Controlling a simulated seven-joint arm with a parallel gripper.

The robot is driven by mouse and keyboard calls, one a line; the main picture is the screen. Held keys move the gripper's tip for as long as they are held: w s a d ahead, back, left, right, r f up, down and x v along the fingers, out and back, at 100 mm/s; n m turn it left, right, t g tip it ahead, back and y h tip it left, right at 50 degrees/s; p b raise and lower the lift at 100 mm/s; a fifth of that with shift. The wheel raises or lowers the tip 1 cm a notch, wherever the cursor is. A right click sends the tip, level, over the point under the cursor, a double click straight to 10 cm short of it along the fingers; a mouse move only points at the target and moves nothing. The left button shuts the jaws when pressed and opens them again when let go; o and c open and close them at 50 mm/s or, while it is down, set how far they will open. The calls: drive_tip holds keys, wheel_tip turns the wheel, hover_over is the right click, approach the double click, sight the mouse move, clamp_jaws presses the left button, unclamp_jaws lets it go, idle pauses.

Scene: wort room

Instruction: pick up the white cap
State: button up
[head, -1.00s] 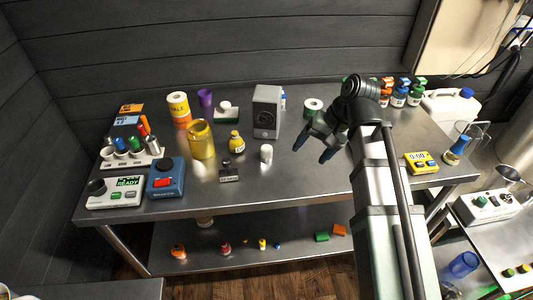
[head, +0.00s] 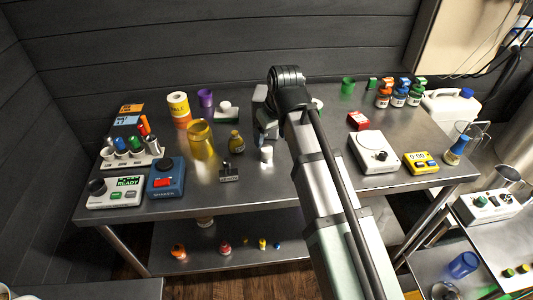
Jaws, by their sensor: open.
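A small white cylinder, which looks like the white cap (head: 266,155), stands upright on the steel table (head: 285,185) near its middle. My gripper (head: 267,137) is just behind and above it in the picture, pointing down. Its fingers are spread and hold nothing that I can see. My own arm covers part of the gripper, and I cannot tell how high it is above the cap. The cap appears apart from the fingers.
A yellow-labelled bottle (head: 236,142) and a black stamp (head: 229,172) stand left of the cap. A grey box (head: 259,98) is behind, partly hidden by my arm. A white scale-like device (head: 374,153) and a red box (head: 358,121) are to the right.

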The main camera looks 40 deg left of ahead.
sight(267, 149)
drive_tip(key=shift+x, duration=4.45)
drive_tip(key=c, duration=1.2)
